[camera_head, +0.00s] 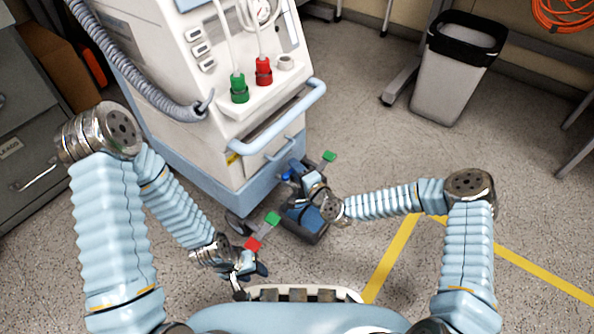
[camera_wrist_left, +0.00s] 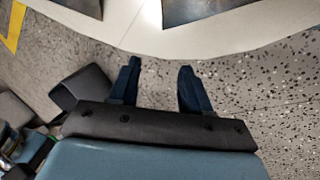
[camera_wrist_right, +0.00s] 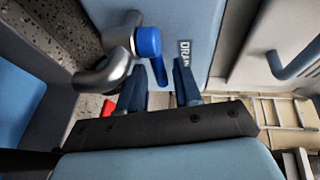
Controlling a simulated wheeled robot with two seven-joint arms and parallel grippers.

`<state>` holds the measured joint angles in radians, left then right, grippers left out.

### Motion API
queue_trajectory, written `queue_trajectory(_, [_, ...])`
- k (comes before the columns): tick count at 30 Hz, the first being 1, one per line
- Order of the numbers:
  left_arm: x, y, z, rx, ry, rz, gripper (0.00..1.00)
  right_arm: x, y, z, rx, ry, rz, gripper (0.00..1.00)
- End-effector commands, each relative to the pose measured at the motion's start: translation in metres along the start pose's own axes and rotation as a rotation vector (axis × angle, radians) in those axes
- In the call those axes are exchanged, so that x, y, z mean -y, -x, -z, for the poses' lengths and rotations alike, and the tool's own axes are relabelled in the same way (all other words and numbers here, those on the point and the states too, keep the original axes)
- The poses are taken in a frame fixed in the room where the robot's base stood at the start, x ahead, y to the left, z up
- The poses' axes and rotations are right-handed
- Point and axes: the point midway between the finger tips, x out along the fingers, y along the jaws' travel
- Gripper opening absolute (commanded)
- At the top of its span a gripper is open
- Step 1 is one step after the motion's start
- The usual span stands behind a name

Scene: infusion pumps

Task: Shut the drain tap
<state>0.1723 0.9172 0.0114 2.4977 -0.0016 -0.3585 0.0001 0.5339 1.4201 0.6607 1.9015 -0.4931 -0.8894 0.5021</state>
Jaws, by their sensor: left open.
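The drain tap has a blue handle (camera_wrist_right: 148,42) on a bent metal pipe (camera_wrist_right: 106,72), beside a partly hidden drain label (camera_wrist_right: 184,50) on the machine's blue base. The handle also shows small in the head view (camera_head: 286,177). My right gripper (camera_wrist_right: 160,85) is open at the tap. In the right wrist view the handle's lower end reaches between its two fingers; I cannot tell whether they touch it. My left gripper (camera_head: 248,272) is open and empty, low in front of my base. Its spread fingers show in the left wrist view (camera_wrist_left: 157,88).
A white wheeled machine (camera_head: 215,115) stands at the back left, with a light blue handrail (camera_head: 280,118). Green (camera_head: 272,218) and red (camera_head: 252,244) blocks show near my left gripper. A waste bin (camera_head: 452,85) stands back right. The floor to the right is clear.

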Motion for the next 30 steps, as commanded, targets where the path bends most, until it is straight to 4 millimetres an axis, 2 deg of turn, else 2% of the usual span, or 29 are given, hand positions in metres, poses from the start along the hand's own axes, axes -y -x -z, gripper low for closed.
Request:
queue_trajectory(9, [0.0, 0.0, 0.0, 0.0, 0.0, 0.0, 0.48, 0.0, 0.001, 0.0, 0.0, 0.0, 0.001, 0.4])
queue_trajectory(13, [-0.001, 0.004, 0.0, 0.0, 0.0, 0.0, 0.48, 0.001, 0.012, 0.0, 0.001, 0.0, 0.0, 0.4])
queue_trajectory(17, [-0.004, 0.009, 0.0, 0.002, 0.0, 0.0, 0.48, 0.002, 0.038, 0.001, -0.001, 0.0, -0.002, 0.4])
queue_trajectory(24, [-0.007, 0.018, 0.0, 0.004, -0.001, 0.0, 0.48, 0.001, 0.098, 0.001, -0.001, -0.002, -0.002, 0.4])
queue_trajectory(30, [-0.008, 0.022, -0.001, 0.006, -0.001, 0.0, 0.48, 0.0, 0.129, 0.001, -0.001, -0.001, -0.001, 0.4])
